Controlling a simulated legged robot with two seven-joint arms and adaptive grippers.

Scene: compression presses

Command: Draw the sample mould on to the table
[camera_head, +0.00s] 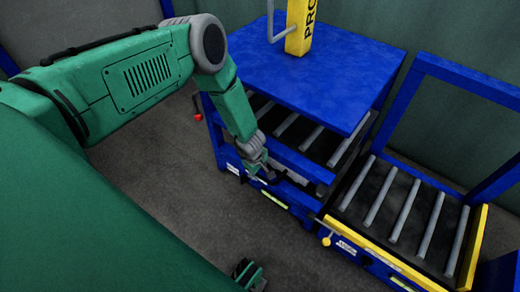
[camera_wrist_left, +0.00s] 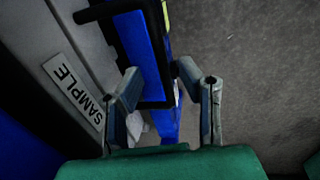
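The sample mould (camera_wrist_left: 45,45) is a grey block with a white "SAMPLE" label, at the left of the left wrist view. In the head view, a small light-grey part of it (camera_head: 287,168) seems to show inside the blue press, mostly hidden. A black handle (camera_wrist_left: 150,104) crosses in front of the press's blue beam. My left gripper (camera_head: 262,168) is at the press front; in its wrist view (camera_wrist_left: 158,72) its fingers are apart, with the handle and beam between or beyond them. Contact cannot be told. The table (camera_head: 400,215) has metal rollers and yellow edging, right of the press.
The blue press (camera_head: 310,65) has a broad top and a yellow column (camera_head: 301,25). Blue frame posts (camera_head: 395,105) rise behind the table. A yellow knob (camera_head: 326,241) sticks out at the table's front-left corner. Part of my right gripper (camera_head: 249,274) shows at the bottom edge. Grey floor in front is clear.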

